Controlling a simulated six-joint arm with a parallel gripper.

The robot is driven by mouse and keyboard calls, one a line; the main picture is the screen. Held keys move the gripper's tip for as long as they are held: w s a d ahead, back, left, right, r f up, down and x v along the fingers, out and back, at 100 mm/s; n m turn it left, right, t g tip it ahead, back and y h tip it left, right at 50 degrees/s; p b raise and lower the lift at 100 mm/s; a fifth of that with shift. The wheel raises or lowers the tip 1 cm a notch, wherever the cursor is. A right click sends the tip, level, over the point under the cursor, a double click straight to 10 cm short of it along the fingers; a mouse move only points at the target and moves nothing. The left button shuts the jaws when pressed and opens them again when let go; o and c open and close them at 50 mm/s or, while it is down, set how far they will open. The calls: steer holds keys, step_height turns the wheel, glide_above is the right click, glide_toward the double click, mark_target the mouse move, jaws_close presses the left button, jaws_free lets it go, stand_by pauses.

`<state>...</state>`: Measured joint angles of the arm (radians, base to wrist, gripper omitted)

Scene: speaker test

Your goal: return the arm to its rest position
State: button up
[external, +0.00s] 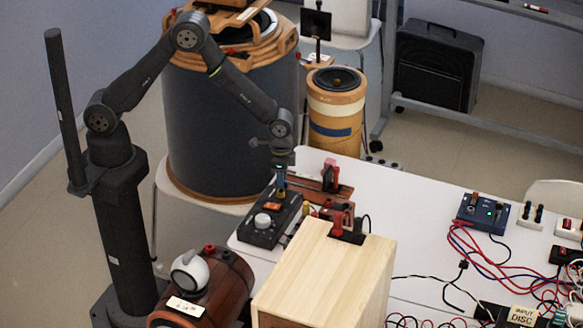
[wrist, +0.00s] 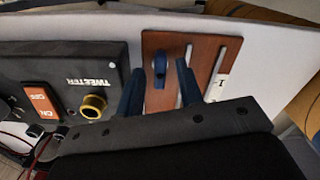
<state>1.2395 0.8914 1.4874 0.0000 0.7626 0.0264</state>
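My gripper (external: 281,190) points down beside the black box (external: 268,218) at the left end of the white table. In the wrist view my gripper (wrist: 160,80) has its two blue fingers apart, with nothing seen held between them. The black box (wrist: 62,78) there is marked TWEETER and has an orange ON/OFF switch (wrist: 39,99) and a brass-coloured ring or terminal (wrist: 93,106). A brown wooden board (wrist: 206,52) with pale slots and a blue knob (wrist: 160,66) lies beyond the fingertips. Whether the fingers touch anything cannot be told.
A pale wooden box (external: 325,270) stands close in front, with a brown barrel-like speaker (external: 222,292) to its left. A large dark drum (external: 222,130) is behind the arm. A blue box (external: 482,212) and loose cables (external: 490,255) lie at the right. The middle of the white table (external: 415,195) is clear.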

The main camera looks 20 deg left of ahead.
steer(key=n, duration=0.6)
stand_by(0.4)
stand_by(0.4)
step_height(320, 180, up, 17)
steer(key=m, duration=0.9)
step_height(320, 180, down, 17)
